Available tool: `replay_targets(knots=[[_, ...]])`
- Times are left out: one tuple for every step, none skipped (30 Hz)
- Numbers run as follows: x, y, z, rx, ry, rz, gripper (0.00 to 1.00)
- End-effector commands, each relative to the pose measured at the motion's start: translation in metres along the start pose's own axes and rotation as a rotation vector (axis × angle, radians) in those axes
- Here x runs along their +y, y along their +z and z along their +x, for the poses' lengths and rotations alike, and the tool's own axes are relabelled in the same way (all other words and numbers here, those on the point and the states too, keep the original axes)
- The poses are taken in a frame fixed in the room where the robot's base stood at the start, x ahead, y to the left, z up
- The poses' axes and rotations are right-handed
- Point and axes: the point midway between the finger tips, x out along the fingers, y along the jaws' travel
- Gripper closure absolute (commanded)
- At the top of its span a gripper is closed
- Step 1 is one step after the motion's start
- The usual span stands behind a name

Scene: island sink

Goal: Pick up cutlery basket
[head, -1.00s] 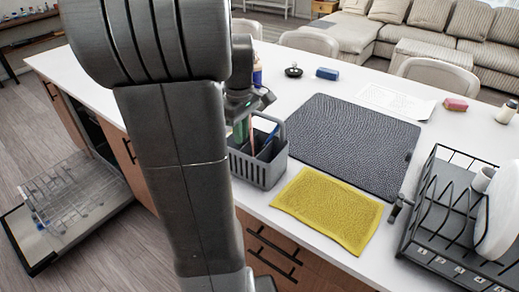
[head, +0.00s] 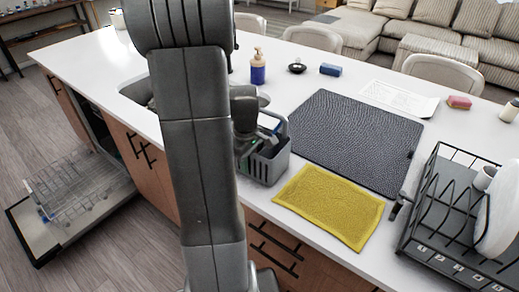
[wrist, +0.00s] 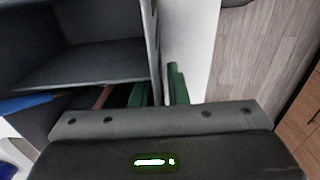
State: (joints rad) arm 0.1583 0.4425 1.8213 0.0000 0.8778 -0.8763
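The grey cutlery basket (head: 268,168) stands on the white counter, left of the yellow cloth, partly hidden behind my arm. It has compartments, and blue and white items show at its top. In the wrist view, the basket's dark inner walls (wrist: 85,65) fill the left side, with a blue and a reddish piece inside. My gripper (head: 243,148) is at the basket's left side. In the wrist view, the green fingers of my gripper (wrist: 158,90) stand apart, one on each side of the basket's wall. A gap shows beside the wall. The lower fingertips are hidden.
A yellow cloth (head: 330,205) and a dark mat (head: 350,140) lie right of the basket. A black dish rack (head: 425,230) with dishes stands at the right. A blue soap bottle (head: 257,70) stands behind. An open dishwasher with its rack (head: 70,190) is at lower left.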

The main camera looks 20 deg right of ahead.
Motion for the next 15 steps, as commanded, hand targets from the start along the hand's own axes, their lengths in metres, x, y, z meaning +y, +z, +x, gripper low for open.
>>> replay_targets(knots=[[0.0000,-0.0001,0.0003,0.000,0.000,0.000,0.86],[0.0000,-0.0001,0.0003,0.000,0.000,0.000,0.86],[0.0000,-0.0002,0.0002,0.000,0.001,0.000,0.86],[0.0000,-0.0001,0.0002,0.000,0.000,0.000,0.86],[0.0000,-0.0002,0.0001,0.000,0.000,0.000,0.86],[0.0000,-0.0002,0.0001,0.000,0.000,0.000,0.92],[0.0000,-0.0001,0.0001,0.000,0.000,0.000,0.98],[0.0000,-0.0001,0.0000,0.000,0.000,0.000,1.00],[0.0000,-0.0001,0.0000,0.000,0.000,0.000,1.00],[-0.0001,-0.0001,0.0000,0.000,0.000,0.000,1.00],[-0.0001,-0.0002,-0.0001,0.000,0.000,0.000,1.00],[0.0002,-0.0003,-0.0004,0.001,0.001,0.000,1.00],[0.0002,-0.0003,-0.0004,0.001,0.001,0.000,1.00],[0.0002,-0.0003,-0.0005,0.001,0.001,0.000,1.00],[0.0002,-0.0003,-0.0005,0.001,0.001,0.000,1.00]])
